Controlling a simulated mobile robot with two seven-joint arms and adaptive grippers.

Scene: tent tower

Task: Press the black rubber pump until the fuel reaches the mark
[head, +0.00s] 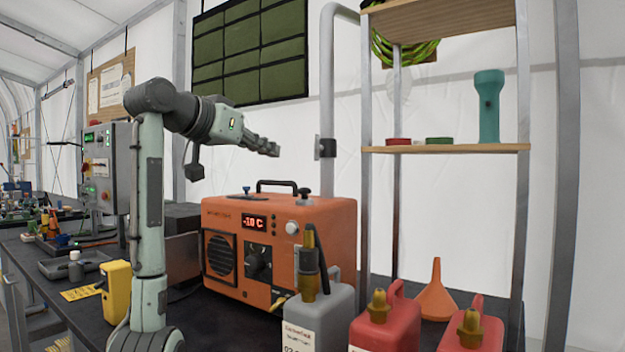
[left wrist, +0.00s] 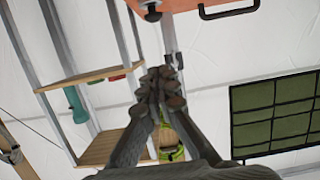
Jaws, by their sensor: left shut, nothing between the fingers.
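The orange heater box (head: 330,225) stands on the dark bench, its display reading about -10 C. On its top right is a small black knob-like part on a pale base, which looks like the black rubber pump (head: 304,192). In the left wrist view, a black part that looks like the pump (left wrist: 152,14) shows at the top edge, by the orange box (left wrist: 185,4). My left gripper (head: 272,149) is shut and empty, in the air above the box, apart from the pump. It also shows in the left wrist view (left wrist: 160,85). I cannot make out a fuel level or mark. My right gripper is not in view.
A grey canister (head: 322,318) with a dark nozzle stands before the box. Red canisters (head: 385,325) and an orange funnel (head: 436,293) are to its right. A shelf rack (head: 445,148) holds a teal flashlight (head: 488,106). A yellow device (head: 117,292) is at left.

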